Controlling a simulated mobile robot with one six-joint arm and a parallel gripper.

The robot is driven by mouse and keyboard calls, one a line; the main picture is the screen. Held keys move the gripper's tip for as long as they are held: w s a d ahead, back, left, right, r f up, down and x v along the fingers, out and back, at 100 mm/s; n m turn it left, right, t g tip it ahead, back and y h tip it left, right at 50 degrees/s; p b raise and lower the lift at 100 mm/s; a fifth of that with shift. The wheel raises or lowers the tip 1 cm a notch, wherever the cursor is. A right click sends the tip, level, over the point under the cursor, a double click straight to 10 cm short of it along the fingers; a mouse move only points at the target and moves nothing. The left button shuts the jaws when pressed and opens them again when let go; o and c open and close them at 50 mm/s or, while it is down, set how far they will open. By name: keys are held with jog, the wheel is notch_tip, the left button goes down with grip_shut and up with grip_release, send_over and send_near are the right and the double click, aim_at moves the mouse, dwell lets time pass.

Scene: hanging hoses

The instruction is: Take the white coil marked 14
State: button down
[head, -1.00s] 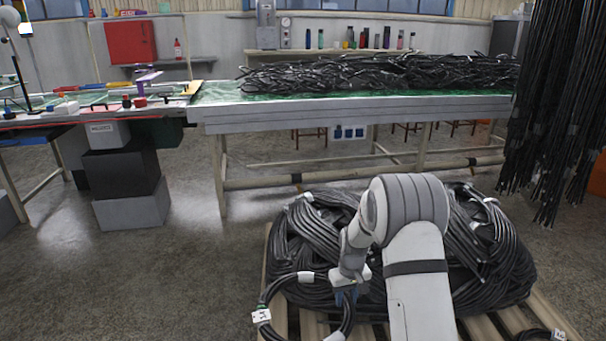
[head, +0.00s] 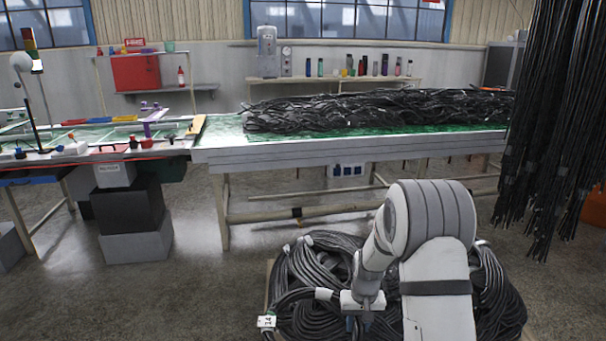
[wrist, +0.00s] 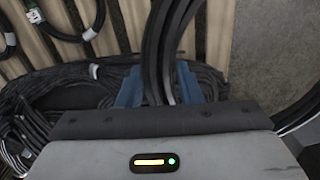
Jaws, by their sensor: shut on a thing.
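My gripper (head: 358,322) is low in the head view, in front of a heap of coils. In the wrist view its blue fingers (wrist: 158,88) are shut around a bundle of black hose. This is the coil marked 14 (head: 289,298); it looks black, with a white band (head: 323,294) and a white tag (head: 267,321) reading 14. Its lower part is cut off by the head view's bottom edge. I cannot tell whether it still touches the heap.
A heap of black coils (head: 497,300) lies behind and around my arm. Wooden pallet slats (wrist: 130,22) show in the wrist view. Black hoses (head: 550,120) hang at the right. A long table (head: 350,150) with loose hoses stands behind.

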jog(key=s+r+p, duration=0.2)
jog(key=r+p, duration=0.6)
jog(key=s+r+p, duration=0.3)
jog(key=r+p, duration=0.6)
jog(key=shift+s+r, duration=0.2)
jog(key=shift+s, duration=0.05)
